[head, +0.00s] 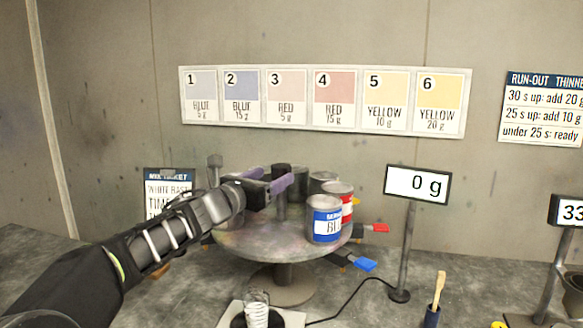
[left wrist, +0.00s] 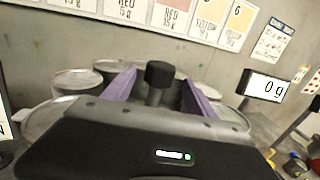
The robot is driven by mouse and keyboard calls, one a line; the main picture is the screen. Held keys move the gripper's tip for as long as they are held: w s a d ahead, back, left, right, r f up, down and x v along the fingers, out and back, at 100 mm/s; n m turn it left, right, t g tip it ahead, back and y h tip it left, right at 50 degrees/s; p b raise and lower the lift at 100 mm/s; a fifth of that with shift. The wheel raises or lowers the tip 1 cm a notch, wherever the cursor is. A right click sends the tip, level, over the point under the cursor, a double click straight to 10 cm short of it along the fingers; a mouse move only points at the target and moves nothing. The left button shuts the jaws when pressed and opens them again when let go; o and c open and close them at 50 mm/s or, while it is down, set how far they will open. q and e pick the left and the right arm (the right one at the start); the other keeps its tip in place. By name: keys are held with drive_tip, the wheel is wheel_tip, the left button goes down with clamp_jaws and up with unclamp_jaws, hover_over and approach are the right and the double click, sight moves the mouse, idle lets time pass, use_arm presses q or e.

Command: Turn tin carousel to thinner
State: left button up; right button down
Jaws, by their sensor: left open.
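The tin carousel (head: 240,240) is a round, paint-stained turntable on a pedestal. A blue-labelled tin (head: 324,226) stands at its front right, with a red-labelled tin (head: 347,207) behind it and grey tins farther back. No thinner label is readable. A dark knob (left wrist: 160,74) on a post rises near the carousel's middle. My left gripper (head: 284,181) is open above the carousel; in the left wrist view its purple fingers (left wrist: 158,92) lie on either side of the knob, with no clear contact. My arm hides the carousel's left part. My right gripper is not in view.
Red (head: 376,228) and blue (head: 365,264) handles stick out below the carousel's right edge. A scale display (head: 418,185) reading 0 g stands to the right on a post. Colour cards (head: 324,100) hang on the wall.

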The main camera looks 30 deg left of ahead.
sight(287, 169)
use_arm(q)
drive_tip(key=shift+w+a+p, duration=0.2)
drive_tip(key=shift+w+p, duration=0.25)
drive_tip(key=shift+w, duration=1.55)
drive_tip(key=shift+w+a+p, duration=0.15)
drive_tip(key=shift+w+p, duration=0.3)
drive_tip(key=shift+w, duration=1.55)
drive_tip(key=shift+c, duration=0.6)
clamp_jaws()
